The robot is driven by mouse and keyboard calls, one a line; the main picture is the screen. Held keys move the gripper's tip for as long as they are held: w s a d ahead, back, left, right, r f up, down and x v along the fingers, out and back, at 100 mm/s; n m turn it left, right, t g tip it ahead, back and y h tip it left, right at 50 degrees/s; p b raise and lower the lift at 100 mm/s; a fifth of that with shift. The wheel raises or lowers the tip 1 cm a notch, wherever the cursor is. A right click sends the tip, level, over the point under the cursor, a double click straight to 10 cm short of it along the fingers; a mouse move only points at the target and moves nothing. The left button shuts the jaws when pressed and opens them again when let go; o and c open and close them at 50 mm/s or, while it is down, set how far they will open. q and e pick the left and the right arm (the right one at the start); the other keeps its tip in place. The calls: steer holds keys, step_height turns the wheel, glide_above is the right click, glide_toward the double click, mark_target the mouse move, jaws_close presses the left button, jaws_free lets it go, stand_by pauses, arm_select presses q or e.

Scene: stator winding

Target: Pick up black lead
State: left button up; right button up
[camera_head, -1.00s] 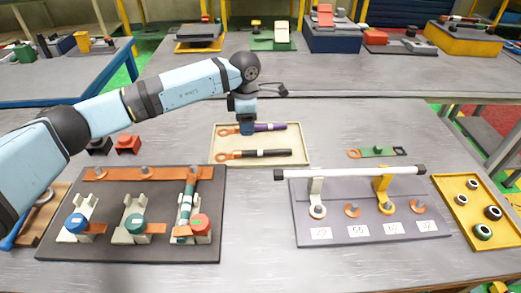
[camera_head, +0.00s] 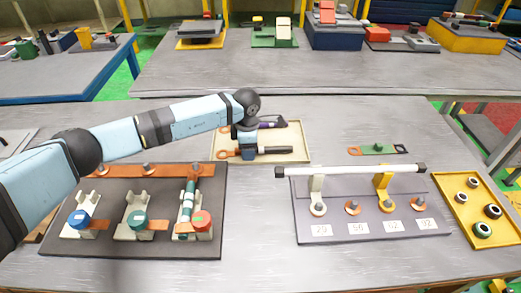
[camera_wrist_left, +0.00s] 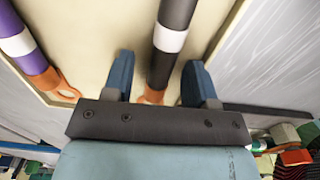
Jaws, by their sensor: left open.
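The black lead (camera_head: 277,150) lies in the cream tray (camera_head: 301,129), with its orange lug (camera_head: 222,154) toward the left. In the left wrist view the black lead (camera_wrist_left: 178,20) has a white band and runs between my two fingers. My left gripper (camera_head: 250,155) is over the black lead near its lug end. In the left wrist view my left gripper (camera_wrist_left: 155,85) is open, one finger on each side of the lead. The purple lead (camera_head: 266,125) lies behind it in the same tray, partly hidden by my arm. My right gripper is not in view.
A dark board with clamps and orange bars (camera_head: 110,245) stands at the left front. A grey board with a white-black rod (camera_head: 350,170) is at the right. A yellow tray of rings (camera_head: 460,205) is at the far right. A green lead (camera_head: 379,149) lies behind the rod.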

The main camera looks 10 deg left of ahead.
arm_select(q)
jaws_close()
steer(key=shift+r, duration=0.15)
step_height(320, 180, up, 20)
steer(key=shift+b, duration=0.3)
